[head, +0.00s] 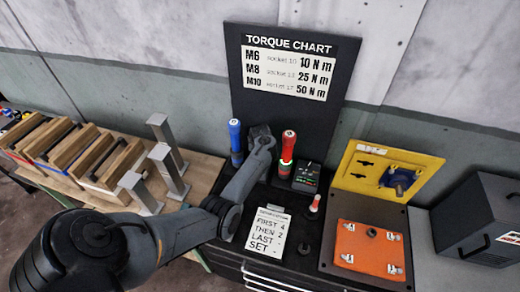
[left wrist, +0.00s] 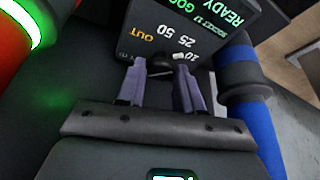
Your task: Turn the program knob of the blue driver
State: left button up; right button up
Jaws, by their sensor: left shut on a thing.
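The blue driver (head: 236,140) stands upright at the back of the black bench; its blue body is at the right of the left wrist view (left wrist: 245,85). Its black control box (left wrist: 165,25) has a green READY display and a dial marked OUT, 50 and 25; a last mark is partly covered. The dark program knob (left wrist: 163,64) sits between the fingertips of my left gripper (left wrist: 160,82), which is shut on it. In the head view my left gripper (head: 262,137) is between the drivers and hides this box. The knob's exact setting is unclear. My right gripper is out of view.
The red driver (head: 288,148) with a lit green ring stands close by, beside another control box (head: 307,178). A torque chart (head: 287,67) is behind. An instruction card (head: 268,232) lies in front. An orange plate (head: 369,248) is at the right; wooden bins (head: 105,160) are at the left.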

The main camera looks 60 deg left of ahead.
pick_arm(q)
jog(key=n+g, duration=0.1)
jog(key=n, duration=0.1)
jog(key=shift+w+n, duration=0.15)
jog(key=shift+n, duration=0.15)
jog(key=shift+w+n+g+y+b, duration=0.1)
jog(key=shift+n+g+y+b, duration=0.35)
jog(key=shift+n, duration=1.25)
jog(key=shift+g, duration=0.25)
jog(key=o, duration=1)
jog(key=shift+o, duration=0.2)
